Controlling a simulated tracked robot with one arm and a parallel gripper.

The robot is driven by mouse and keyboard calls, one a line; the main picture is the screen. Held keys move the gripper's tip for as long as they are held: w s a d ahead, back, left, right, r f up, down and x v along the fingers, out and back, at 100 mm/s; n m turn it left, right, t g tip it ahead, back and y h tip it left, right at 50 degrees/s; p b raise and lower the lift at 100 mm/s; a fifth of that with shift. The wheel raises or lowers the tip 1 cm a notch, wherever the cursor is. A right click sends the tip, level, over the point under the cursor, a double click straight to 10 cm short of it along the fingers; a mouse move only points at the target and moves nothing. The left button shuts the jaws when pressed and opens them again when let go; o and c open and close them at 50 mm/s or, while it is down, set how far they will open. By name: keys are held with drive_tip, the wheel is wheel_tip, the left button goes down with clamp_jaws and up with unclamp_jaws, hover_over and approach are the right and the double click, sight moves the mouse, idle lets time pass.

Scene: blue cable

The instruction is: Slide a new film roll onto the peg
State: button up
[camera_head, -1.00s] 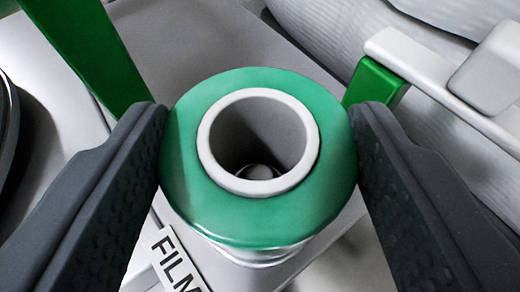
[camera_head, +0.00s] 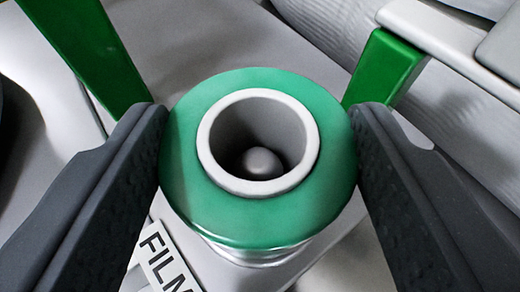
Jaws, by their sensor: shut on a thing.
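A green film roll (camera_head: 258,217) with a light grey hollow core fills the middle of the view. My gripper (camera_head: 258,155) is shut on it, one dark finger pressed on each side. Through the core I see a rounded grey peg tip (camera_head: 262,163), a little below and right of the hole's centre. The rest of the peg is hidden by the roll. I cannot tell whether the tip is inside the core or below it. A shiny, pale layered part shows under the roll's front edge.
A white label reading "FILM" (camera_head: 165,262) is at the lower left. A green post (camera_head: 92,50) stands behind on the left and a green bracket (camera_head: 385,68) on the right, near a light grey bar (camera_head: 450,45). Grey panel surface lies behind.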

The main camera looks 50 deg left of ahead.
drive_tip(key=o, duration=1.3)
drive_tip(key=shift+r, duration=0.15)
drive_tip(key=shift+r+p, duration=3.4)
drive_tip(key=shift+p, duration=0.2)
